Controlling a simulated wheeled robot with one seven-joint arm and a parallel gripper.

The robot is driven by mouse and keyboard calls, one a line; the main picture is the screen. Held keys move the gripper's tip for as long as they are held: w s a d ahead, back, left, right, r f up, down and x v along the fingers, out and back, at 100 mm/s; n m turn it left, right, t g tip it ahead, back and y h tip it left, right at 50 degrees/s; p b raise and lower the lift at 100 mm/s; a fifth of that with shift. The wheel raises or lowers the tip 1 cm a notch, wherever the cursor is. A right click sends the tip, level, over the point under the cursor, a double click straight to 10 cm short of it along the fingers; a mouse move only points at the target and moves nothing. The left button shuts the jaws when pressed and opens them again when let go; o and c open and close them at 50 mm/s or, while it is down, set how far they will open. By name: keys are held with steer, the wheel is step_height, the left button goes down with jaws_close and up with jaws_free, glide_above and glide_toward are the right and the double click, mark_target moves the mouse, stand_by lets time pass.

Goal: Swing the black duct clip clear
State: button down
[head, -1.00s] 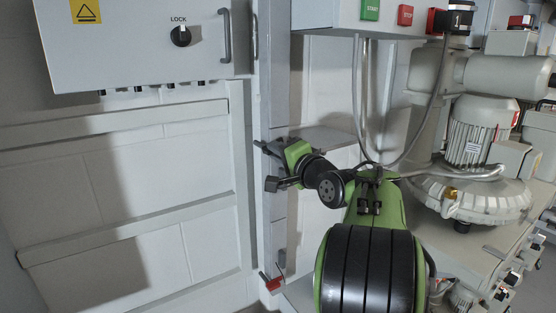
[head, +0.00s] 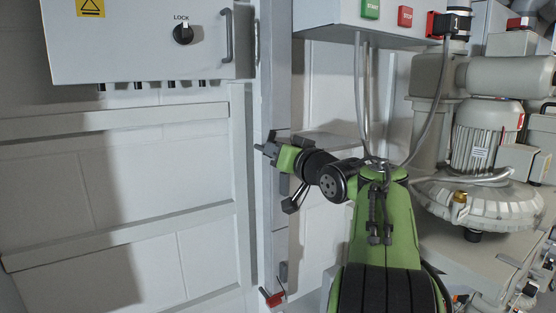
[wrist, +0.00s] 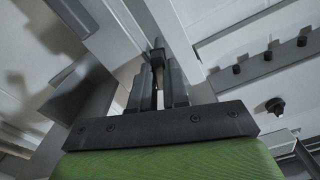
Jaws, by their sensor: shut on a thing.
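My gripper (head: 264,149) reaches left to the grey upright post (head: 272,100), below the cabinet. In the wrist view its two dark fingers (wrist: 157,88) are close together with a narrow gap between them. They are shut on a small dark piece, which I take to be the black duct clip (wrist: 157,55), at the fingertips beside the grey post. The clip cannot be told apart from the fingertips in the head view, and its full shape is hidden.
A grey cabinet (head: 130,45) with a lock knob (head: 183,34) hangs upper left. A box with start and stop buttons (head: 388,14) is above my arm. A blower (head: 480,150) stands right. A red-handled part (head: 271,297) sits low on the post. Wall rails (head: 120,122) run left.

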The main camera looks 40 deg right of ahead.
steer(key=shift+a+n+b, duration=0.15)
steer(key=shift+n+b, duration=0.6)
steer(key=shift+n, duration=1.15)
steer(key=shift+r, duration=0.1)
steer(key=c, duration=1.1)
jaws_free()
steer(key=s, duration=0.5)
steer(key=s+b, duration=0.1)
steer(key=s, duration=0.4)
steer(key=s+a, duration=0.1)
steer(key=s, duration=0.4)
steer(key=shift+s+b, duration=0.35)
